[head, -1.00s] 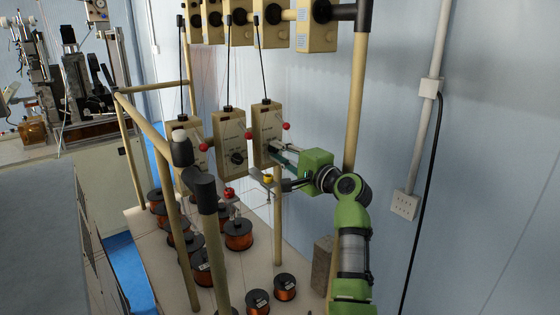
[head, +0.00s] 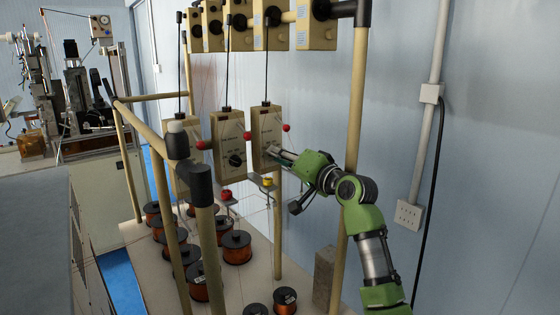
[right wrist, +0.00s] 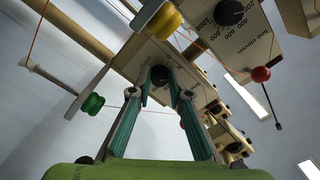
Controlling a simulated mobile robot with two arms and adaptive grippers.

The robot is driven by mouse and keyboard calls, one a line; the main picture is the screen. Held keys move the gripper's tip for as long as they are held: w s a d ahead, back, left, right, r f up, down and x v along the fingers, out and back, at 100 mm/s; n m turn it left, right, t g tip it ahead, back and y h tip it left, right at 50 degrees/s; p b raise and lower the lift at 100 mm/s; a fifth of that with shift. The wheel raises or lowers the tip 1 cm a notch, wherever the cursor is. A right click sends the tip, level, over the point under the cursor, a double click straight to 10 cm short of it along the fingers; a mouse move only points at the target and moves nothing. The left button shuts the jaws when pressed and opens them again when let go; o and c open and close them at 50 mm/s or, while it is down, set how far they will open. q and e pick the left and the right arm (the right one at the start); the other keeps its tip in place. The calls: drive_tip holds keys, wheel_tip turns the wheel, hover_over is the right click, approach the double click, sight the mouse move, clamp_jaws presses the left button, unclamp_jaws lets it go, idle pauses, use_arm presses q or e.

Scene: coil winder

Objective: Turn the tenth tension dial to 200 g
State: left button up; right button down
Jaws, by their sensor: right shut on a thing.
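The rightmost tension box (head: 266,128) of the lower row is a cream box with a red ball at its side. My right gripper (head: 277,155) reaches it from the right and is shut on the black dial low on its face. In the right wrist view, the dial (right wrist: 160,74) sits between the two green-grey fingertips (right wrist: 161,92). The scale and pointer of this dial are hidden or too small to read. The neighbouring box (head: 229,135) shows its own black dial (head: 237,160). My left gripper is not in view.
Beige frame posts (head: 357,130) stand around the boxes, one close behind my right arm. An upper row of boxes (head: 316,30) hangs above. Copper wire spools (head: 236,247) stand on the board below. A yellow pulley (right wrist: 164,20) and a green pulley (right wrist: 93,104) are near the gripper.

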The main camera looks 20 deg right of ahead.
drive_tip(key=shift+d+r, duration=0.1)
drive_tip(key=shift+r, duration=0.35)
drive_tip(key=c, duration=2)
unclamp_jaws()
drive_tip(key=shift+o, duration=0.6)
drive_tip(key=shift+w+f, duration=0.25)
drive_tip(key=shift+f, duration=0.1)
drive_tip(key=shift+s, duration=0.15)
